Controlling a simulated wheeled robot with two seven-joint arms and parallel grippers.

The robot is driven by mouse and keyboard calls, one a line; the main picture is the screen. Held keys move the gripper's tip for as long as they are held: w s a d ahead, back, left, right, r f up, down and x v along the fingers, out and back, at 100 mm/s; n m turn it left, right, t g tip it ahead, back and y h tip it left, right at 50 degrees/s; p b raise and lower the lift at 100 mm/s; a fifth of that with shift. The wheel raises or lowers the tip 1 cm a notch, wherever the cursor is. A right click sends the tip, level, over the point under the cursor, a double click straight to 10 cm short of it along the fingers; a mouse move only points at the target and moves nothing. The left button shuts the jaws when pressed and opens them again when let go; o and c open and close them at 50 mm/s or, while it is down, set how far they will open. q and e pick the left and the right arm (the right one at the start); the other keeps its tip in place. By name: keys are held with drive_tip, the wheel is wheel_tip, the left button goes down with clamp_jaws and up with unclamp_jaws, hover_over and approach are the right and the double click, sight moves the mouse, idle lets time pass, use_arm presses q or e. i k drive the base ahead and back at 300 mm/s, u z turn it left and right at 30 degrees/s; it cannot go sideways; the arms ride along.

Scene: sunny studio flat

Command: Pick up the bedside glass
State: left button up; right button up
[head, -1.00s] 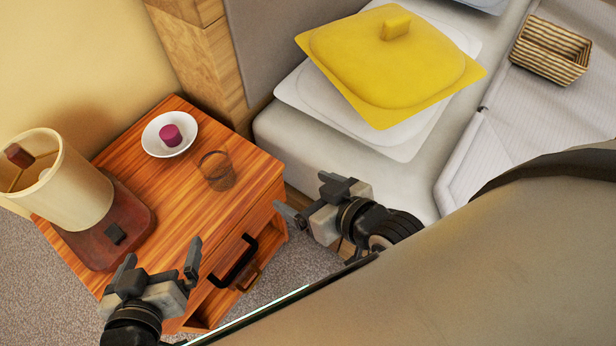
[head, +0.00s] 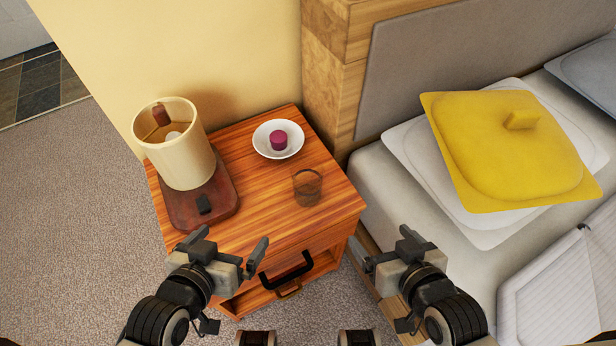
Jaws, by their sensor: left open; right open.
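The bedside glass (head: 307,187) is a clear, dark-tinted tumbler standing upright on the wooden nightstand (head: 250,228), close to its right side. My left gripper (head: 232,246) is open and empty, in front of the nightstand and below left of the glass in the picture. My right gripper (head: 381,247) is open and empty, below right of the glass, between the nightstand's right side and the bed. Neither gripper touches the glass.
A white bowl (head: 262,143) with a dark pink object (head: 278,140) stands behind the glass. A lamp (head: 180,150) on a reddish-brown base (head: 222,205) fills the nightstand's left side. The drawer handle (head: 287,271) projects in front. The bed with a yellow cushion (head: 500,160) is at right.

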sight(307, 173)
drive_tip(key=z, duration=0.15)
drive_tip(key=k, duration=1.4)
drive_tip(key=u, duration=0.8)
drive_tip(key=i, duration=1.3)
drive_tip(key=z, duration=0.4)
